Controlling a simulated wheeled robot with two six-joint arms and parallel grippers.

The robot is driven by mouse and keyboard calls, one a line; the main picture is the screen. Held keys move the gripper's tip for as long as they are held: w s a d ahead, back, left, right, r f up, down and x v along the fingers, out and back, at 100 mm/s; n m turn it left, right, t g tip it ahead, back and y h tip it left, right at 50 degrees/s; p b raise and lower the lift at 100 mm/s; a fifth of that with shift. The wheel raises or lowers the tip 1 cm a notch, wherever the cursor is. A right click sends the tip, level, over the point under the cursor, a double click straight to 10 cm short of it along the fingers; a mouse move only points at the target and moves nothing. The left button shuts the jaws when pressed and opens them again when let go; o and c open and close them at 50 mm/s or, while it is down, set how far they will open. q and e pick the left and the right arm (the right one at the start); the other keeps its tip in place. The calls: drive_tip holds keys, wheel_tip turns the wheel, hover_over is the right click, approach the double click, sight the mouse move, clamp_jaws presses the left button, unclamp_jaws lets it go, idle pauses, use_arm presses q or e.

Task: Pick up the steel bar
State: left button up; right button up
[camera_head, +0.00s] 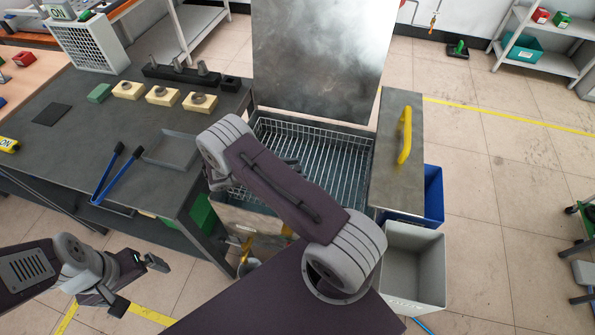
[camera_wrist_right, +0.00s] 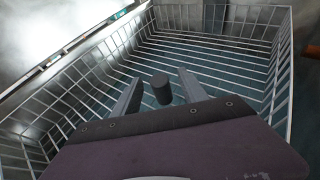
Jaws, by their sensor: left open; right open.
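A short dark grey cylinder, which looks like the steel bar (camera_wrist_right: 161,89), shows in the right wrist view over the wire basket (camera_wrist_right: 196,47). It appears between the two fingers of my right gripper (camera_wrist_right: 160,76), which are open with a gap on each side. I cannot tell how far below the fingertips it is. In the head view the wire basket (camera_head: 345,150) sits in a tank, and my right arm covers its left part and most of the gripper. My left gripper (camera_head: 138,284) is open and empty, low at the left, away from the basket.
A dark workbench (camera_head: 60,165) at the left holds yellow blocks (camera_head: 162,96), a black rack (camera_head: 190,76) and blue-handled tongs (camera_head: 120,172). A raised metal lid (camera_head: 318,60) stands behind the basket. A panel with a yellow handle (camera_head: 404,135), a blue bin (camera_head: 433,195) and a grey bin (camera_head: 428,265) are right.

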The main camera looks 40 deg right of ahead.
sight(305, 168)
drive_tip(key=x, duration=0.4)
drive_tip(key=shift+d+f, duration=0.1)
drive_tip(key=shift+d, duration=0.15)
drive_tip(key=shift+a, duration=0.1)
clamp_jaws()
drive_tip(key=r, duration=0.4)
drive_tip(key=shift+s+r, duration=0.3)
drive_tip(key=shift+r, duration=0.1)
drive_tip(key=s+d+r, duration=0.4)
drive_tip(key=s+r, duration=0.2)
drive_tip(key=s, duration=0.4)
drive_tip(key=shift+d, duration=0.3)
